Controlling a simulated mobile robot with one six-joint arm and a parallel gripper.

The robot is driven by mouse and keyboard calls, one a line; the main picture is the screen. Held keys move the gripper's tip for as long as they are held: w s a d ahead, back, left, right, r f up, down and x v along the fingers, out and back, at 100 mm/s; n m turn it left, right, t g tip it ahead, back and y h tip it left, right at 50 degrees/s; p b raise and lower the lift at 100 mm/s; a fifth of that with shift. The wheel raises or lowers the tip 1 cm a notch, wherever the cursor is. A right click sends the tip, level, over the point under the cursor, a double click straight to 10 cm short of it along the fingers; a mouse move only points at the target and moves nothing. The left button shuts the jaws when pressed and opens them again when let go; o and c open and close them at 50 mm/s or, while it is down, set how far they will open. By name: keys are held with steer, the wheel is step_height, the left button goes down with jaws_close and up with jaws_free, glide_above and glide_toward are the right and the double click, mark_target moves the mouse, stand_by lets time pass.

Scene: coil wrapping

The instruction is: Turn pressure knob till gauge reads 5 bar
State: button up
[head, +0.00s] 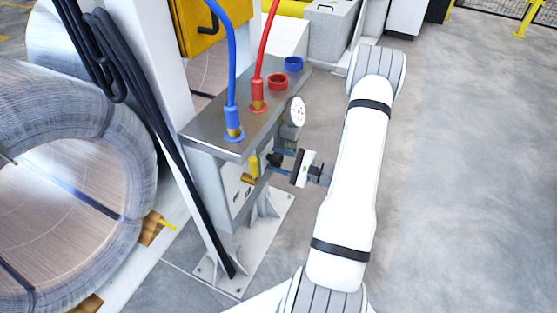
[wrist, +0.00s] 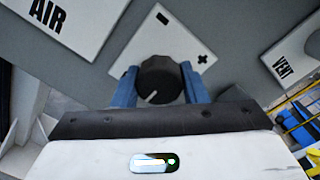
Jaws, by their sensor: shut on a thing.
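The black pressure knob (wrist: 158,82) is in the middle of the wrist view, on a white plate (wrist: 158,42) marked minus and plus. Its white pointer line points toward the lower left. My gripper (wrist: 158,86) has its two blue fingers on either side of the knob and is shut on it. In the head view my gripper (head: 282,162) reaches the side of the grey panel box from the right, and the knob (head: 274,160) shows as a dark spot. The round gauge (head: 297,111) stands on the panel box; its reading is too small to tell.
A blue hose (head: 231,70) and a red hose (head: 265,55) plug into the top of the panel box (head: 205,145). A yellow handle (head: 253,167) sits close beside the knob. A large wire coil (head: 130,130) is at left. The floor at right is clear.

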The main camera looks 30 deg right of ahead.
steer(key=shift+m, duration=0.4)
steer(key=m+p, duration=0.2)
steer(key=m, duration=0.1)
steer(key=shift+a+m, duration=0.1)
steer(key=shift+m, duration=0.3)
steer(key=shift+m+p, duration=1.05)
steer(key=shift+m, duration=0.95)
steer(key=shift+f, duration=0.1)
steer(key=o, duration=1)
steer(key=shift+c, duration=0.2)
